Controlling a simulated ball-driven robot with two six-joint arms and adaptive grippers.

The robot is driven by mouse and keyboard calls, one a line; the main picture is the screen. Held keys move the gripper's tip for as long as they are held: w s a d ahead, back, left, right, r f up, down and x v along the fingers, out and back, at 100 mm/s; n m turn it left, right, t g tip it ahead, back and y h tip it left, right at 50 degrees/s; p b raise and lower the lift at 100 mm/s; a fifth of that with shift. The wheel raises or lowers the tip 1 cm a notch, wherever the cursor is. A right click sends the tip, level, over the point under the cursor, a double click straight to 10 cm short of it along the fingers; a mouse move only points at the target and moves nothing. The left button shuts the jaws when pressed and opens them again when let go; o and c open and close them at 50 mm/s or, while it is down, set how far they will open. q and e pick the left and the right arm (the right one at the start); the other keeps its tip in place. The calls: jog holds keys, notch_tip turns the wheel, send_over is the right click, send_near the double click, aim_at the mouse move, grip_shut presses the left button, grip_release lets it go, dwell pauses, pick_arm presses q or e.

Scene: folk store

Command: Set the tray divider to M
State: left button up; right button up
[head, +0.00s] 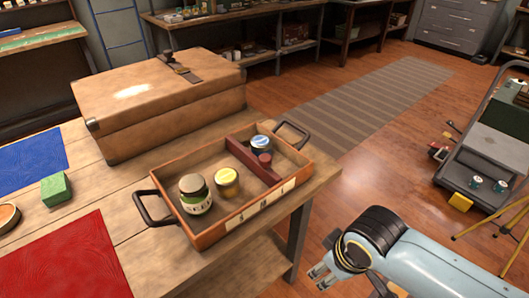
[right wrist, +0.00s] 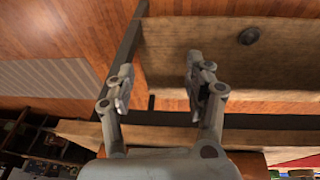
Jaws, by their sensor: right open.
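The wooden tray (head: 208,232) sits on the workbench with a dark handle at each end. A pale label strip (head: 257,208) on the tray's front wall bears small marks, too small to read surely; the divider's near end lies by the rightmost mark. My right gripper (head: 319,276) is open and empty, off the bench's front right, apart from the tray. Its spread fingers show in the right wrist view (right wrist: 156,88). My left gripper is not in view.
A green-labelled jar (head: 196,205) and a yellow-lidded jar (head: 227,182) stand left of the divider; a blue-lidded jar (head: 260,143) stands right of it. A tan case (head: 160,100) is behind the tray.

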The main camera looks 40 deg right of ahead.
jog(key=w+r+m+p, duration=0.2)
jog(key=w+r+p, duration=0.25)
jog(key=r, duration=1.15)
jog(key=m+h, duration=0.2)
jog(key=m, duration=0.5)
send_near(265, 158)
jog(key=shift+t, duration=0.3)
jog(key=x, duration=0.9)
jog(key=shift+s+f, duration=0.15)
jog(key=shift+s, duration=0.1)
grip_shut()
